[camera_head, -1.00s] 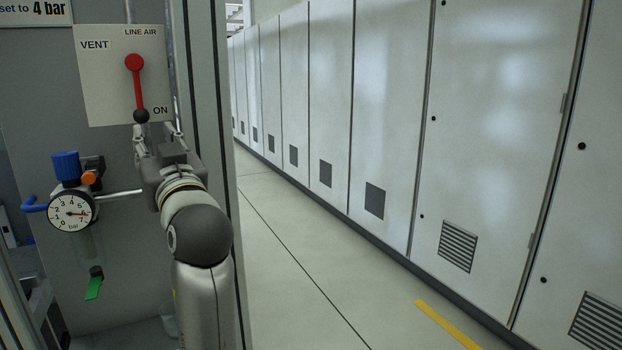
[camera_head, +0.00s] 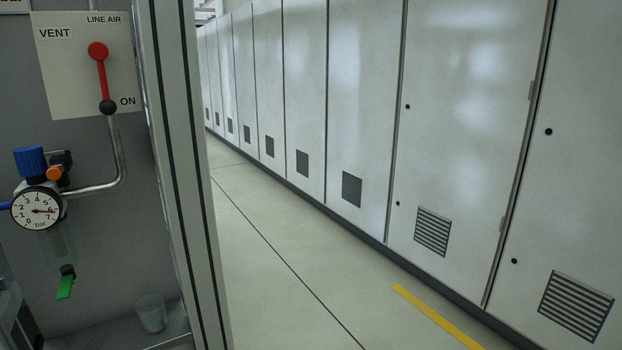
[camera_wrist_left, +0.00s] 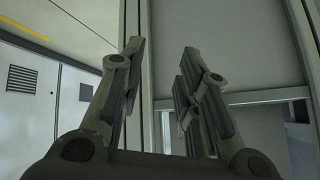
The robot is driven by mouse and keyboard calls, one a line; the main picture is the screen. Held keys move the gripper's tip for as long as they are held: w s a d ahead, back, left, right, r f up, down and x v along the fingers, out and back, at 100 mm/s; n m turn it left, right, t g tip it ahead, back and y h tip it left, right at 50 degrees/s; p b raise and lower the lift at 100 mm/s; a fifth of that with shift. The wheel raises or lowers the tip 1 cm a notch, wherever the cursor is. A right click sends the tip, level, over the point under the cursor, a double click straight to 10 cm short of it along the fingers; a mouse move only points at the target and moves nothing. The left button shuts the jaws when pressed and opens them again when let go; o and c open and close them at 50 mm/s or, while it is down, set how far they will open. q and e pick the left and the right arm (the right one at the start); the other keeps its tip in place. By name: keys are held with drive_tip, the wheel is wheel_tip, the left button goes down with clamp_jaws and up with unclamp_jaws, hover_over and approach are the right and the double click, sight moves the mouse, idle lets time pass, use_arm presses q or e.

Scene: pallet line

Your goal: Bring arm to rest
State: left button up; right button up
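My left gripper (camera_wrist_left: 160,85) shows in the left wrist view with its two fingers apart and nothing between them. It faces a grey panel and an upright frame post. Neither of my arms shows in the head view. The red lever (camera_head: 102,80) on the line air plate (camera_head: 65,85) hangs down, its black knob beside the word ON. My right gripper is in no view.
A pressure gauge (camera_head: 36,209) with a blue knob (camera_head: 29,162) and green tap (camera_head: 65,287) sits below the plate. A clear cup (camera_head: 151,314) stands low on a ledge. A frame post (camera_head: 186,180) borders the open aisle floor (camera_head: 275,270). Grey cabinets (camera_head: 460,120) line the right.

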use_arm(q)
drive_tip(key=s+d+f+m+g+h, duration=0.15)
drive_tip(key=s+f, duration=0.25)
drive_tip(key=s, duration=0.4)
drive_tip(key=s+d+f+m+g+h, duration=0.1)
drive_tip(key=s+d+f+g, duration=0.25)
drive_tip(key=s, duration=0.45)
wheel_tip(320, 180, down, 23)
drive_tip(key=s+a+p, duration=0.1)
drive_tip(key=p, duration=0.1)
drive_tip(key=s+a+f+g+p, duration=0.2)
drive_tip(key=s+a+f, duration=0.1)
drive_tip(key=s+f, duration=1.1)
drive_tip(key=s, duration=0.3)
drive_tip(key=shift+f, duration=0.35)
